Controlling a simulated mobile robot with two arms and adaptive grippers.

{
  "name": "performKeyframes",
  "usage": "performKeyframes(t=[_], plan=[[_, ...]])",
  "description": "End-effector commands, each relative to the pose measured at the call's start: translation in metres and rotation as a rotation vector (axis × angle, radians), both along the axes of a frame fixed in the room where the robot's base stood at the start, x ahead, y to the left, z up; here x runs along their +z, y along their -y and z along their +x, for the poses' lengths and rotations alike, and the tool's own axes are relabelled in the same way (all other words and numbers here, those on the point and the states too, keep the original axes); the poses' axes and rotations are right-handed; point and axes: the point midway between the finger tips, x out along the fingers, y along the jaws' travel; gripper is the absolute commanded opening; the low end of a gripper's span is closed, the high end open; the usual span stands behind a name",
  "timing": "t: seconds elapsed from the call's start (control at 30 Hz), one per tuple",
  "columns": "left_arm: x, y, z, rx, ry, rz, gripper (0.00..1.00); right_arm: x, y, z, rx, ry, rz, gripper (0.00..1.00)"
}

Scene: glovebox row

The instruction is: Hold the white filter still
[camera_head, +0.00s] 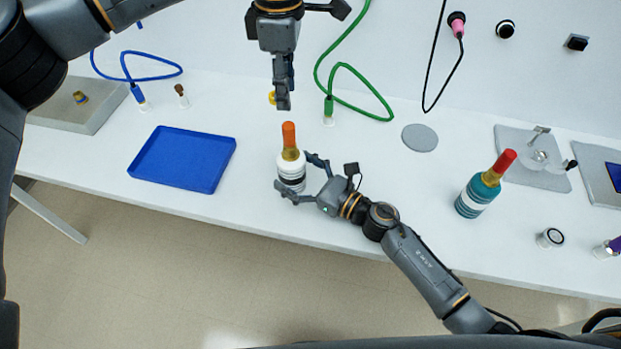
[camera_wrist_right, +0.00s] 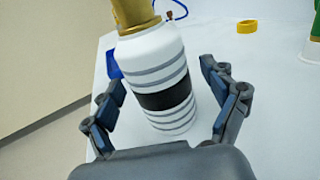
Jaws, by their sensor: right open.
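The white filter (camera_head: 291,172) stands upright on the white table, with dark bands, a gold neck and an orange top. In the right wrist view the white filter (camera_wrist_right: 160,80) fills the middle, its top cut off. My right gripper (camera_head: 298,176) is open, with one finger on each side of the filter. In the wrist view, gaps show between the fingers (camera_wrist_right: 165,115) and the white body. My left gripper (camera_head: 283,103) hangs above and behind the filter, fingers pointing down. Its fingers overlap from this angle, so its opening is unclear.
A blue tray (camera_head: 183,160) lies left of the filter. A yellow ring (camera_wrist_right: 247,26) lies behind it. A green-hosed plug (camera_head: 328,110) stands behind it. A teal bottle (camera_head: 478,195) with a red top stands at right. A grey disc (camera_head: 420,138) lies between.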

Motion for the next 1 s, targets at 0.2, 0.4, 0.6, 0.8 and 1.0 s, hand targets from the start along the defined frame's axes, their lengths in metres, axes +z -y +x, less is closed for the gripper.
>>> performKeyframes(t=[0.2,0.4,0.6,0.8,1.0], plan=[[0.0001,0.0001,0.0,0.0,0.0,0.0,0.38,0.0002,-0.0062,0.0052,0.0,0.001,-0.001,0.86],[0.0001,0.0001,0.0,0.0,0.0,0.0,0.38,0.0001,-0.006,0.005,0.0,0.0,0.0,0.84],[0.0,0.0001,0.0,0.0,0.0,0.0,0.38,0.0001,-0.0058,0.0049,0.0,0.0,0.0,0.43],[0.0,0.0001,0.0,0.0,0.0,0.0,0.38,0.0,-0.0057,0.0049,0.0,0.0,0.0,0.17],[0.0,0.0001,0.0,0.0,0.0,0.0,0.38,0.0,-0.0056,0.0049,0.0,0.0,0.0,0.17]])
